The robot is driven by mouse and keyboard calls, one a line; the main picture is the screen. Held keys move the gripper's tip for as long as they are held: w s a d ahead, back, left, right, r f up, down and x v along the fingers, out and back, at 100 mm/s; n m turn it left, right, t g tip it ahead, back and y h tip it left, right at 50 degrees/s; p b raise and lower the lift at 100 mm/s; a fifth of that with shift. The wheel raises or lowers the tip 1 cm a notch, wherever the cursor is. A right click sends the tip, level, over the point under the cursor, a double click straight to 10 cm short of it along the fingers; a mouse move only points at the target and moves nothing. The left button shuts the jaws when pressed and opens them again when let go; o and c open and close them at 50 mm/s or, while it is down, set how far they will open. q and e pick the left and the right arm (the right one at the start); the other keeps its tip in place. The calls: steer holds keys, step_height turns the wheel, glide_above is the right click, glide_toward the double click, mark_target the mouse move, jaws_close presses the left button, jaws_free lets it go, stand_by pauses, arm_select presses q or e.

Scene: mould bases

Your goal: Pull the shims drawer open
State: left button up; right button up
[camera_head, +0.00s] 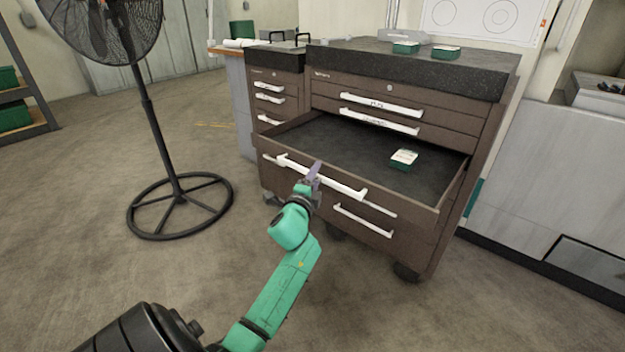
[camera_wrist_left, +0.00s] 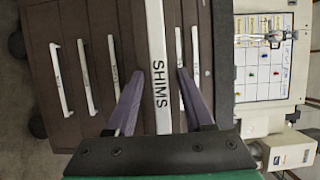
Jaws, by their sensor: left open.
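The shims drawer (camera_head: 350,143) of the brown tool cabinet stands pulled well out in the head view, its dark-lined inside showing. Its long white handle (camera_head: 342,185) runs across the drawer front; in the wrist view the handle (camera_wrist_left: 160,60) reads "SHIMS". My left gripper (camera_head: 315,172), on a green arm, is at the handle, left of its middle. In the left wrist view my left gripper (camera_wrist_left: 157,85) has its two purple fingers apart, one on each side of the handle, with gaps showing. My right gripper is not in view.
A small green-and-white box (camera_head: 403,159) lies in the open drawer. Closed drawers with white handles are above and below. Two similar boxes (camera_head: 405,47) stand on the cabinet top. A black pedestal fan (camera_head: 165,130) stands at left. Floor between fan and cabinet is clear.

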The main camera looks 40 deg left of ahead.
arm_select(q)
steer(key=v, duration=1.4)
steer(key=shift+s, duration=0.2)
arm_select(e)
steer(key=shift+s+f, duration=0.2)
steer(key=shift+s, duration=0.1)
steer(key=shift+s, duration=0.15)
